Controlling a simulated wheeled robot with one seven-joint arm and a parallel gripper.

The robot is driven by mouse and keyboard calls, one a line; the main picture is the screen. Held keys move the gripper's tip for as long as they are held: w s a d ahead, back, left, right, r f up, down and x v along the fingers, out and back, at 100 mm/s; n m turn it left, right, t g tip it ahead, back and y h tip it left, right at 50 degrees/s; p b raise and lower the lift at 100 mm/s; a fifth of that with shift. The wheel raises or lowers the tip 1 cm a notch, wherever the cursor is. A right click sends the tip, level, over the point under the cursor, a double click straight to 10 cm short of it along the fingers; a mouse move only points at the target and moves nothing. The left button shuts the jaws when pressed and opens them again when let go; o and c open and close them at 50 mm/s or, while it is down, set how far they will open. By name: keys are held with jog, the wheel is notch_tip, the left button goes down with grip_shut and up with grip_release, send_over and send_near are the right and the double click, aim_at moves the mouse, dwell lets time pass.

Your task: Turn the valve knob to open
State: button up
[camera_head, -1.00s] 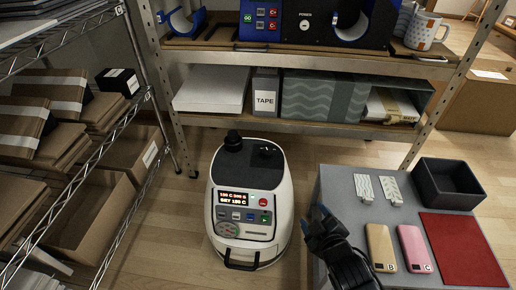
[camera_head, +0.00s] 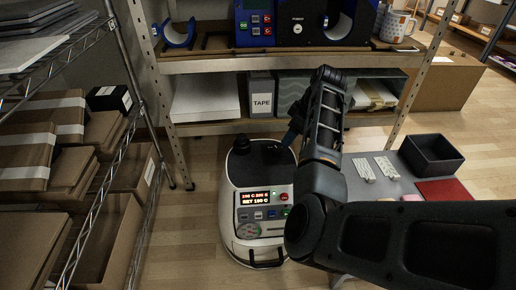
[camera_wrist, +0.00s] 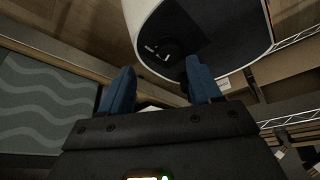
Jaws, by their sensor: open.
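The white machine (camera_head: 232,190) stands on the floor in the head view, with a lit display (camera_head: 255,197) and buttons on its front. A black knob (camera_head: 241,146) stands up at the back left of its dark top. In the wrist view the machine (camera_wrist: 255,22) is overhead in the picture, and a round dark part (camera_wrist: 166,50), probably the knob, shows on its dark top. My gripper (camera_wrist: 160,78) is open, its two blue fingers apart with nothing seen between them. The round part lies beyond the fingertips, apart from them. In the head view my arm mostly hides the gripper.
A shelf (camera_head: 205,136) behind the machine holds boxes and a TAPE binder (camera_head: 261,97). A wire rack (camera_head: 128,125) with cartons stands at left. At right, a grey table (camera_head: 385,188) carries a dark bin (camera_head: 432,153) and a red mat (camera_head: 445,190). Bare floor lies left of the machine.

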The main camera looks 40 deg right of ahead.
aim_at(277, 149)
jog(key=shift+y, duration=0.3)
jog(key=b+x, duration=0.1)
jog(key=x, duration=0.1)
jog(key=b+x, duration=0.1)
jog(key=x, duration=0.2)
jog(key=a+b+x, duration=0.1)
jog(key=x, duration=0.1)
jog(key=shift+w+a, duration=0.15)
jog(key=shift+w, duration=0.25)
jog(key=shift+c, duration=0.3)
jog(key=c, duration=1)
